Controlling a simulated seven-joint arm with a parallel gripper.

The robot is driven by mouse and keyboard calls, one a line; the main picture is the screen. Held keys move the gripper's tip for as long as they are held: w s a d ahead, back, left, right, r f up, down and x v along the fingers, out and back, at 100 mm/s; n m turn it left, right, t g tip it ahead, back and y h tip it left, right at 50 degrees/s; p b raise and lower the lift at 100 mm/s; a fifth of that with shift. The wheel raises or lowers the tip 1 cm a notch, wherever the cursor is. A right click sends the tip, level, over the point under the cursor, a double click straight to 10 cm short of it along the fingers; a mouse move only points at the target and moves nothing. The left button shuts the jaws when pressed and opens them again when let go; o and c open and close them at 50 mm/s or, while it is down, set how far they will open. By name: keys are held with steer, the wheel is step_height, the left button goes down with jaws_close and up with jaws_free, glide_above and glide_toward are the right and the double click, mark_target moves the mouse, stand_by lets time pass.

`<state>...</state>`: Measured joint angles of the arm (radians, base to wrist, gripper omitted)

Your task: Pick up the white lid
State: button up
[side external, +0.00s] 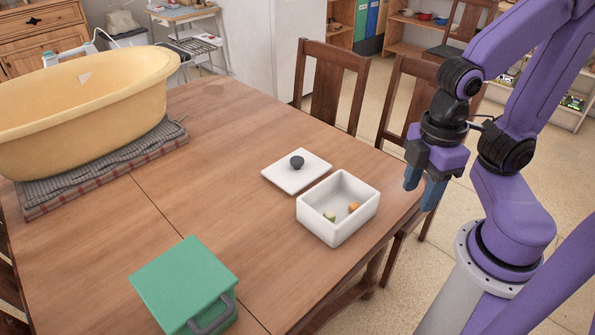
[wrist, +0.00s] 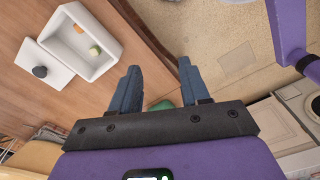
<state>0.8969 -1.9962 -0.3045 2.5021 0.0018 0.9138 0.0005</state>
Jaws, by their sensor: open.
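The white lid (side external: 285,177) is a flat square with a dark round knob (side external: 297,162). It lies on the wooden table with the knob up, just left of and behind the white box. It also shows in the wrist view (wrist: 52,58) at the left. The open white box (side external: 325,228) holds a small green piece (side external: 330,216) and a small orange piece (side external: 354,207); the box also shows in the wrist view (wrist: 100,66). My gripper (side external: 420,192) is open and empty, to the right of the box, off the table's right edge. Its fingers (wrist: 157,85) point away from the lid.
A green case with a handle (side external: 182,283) sits at the table's front. A large yellow tub (side external: 85,105) stands on folded cloths (side external: 110,165) at the left. Wooden chairs (side external: 330,85) stand along the far edge. The table (side external: 215,135) is clear around the lid's left side.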

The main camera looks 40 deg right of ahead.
steer(key=o, duration=0.6)
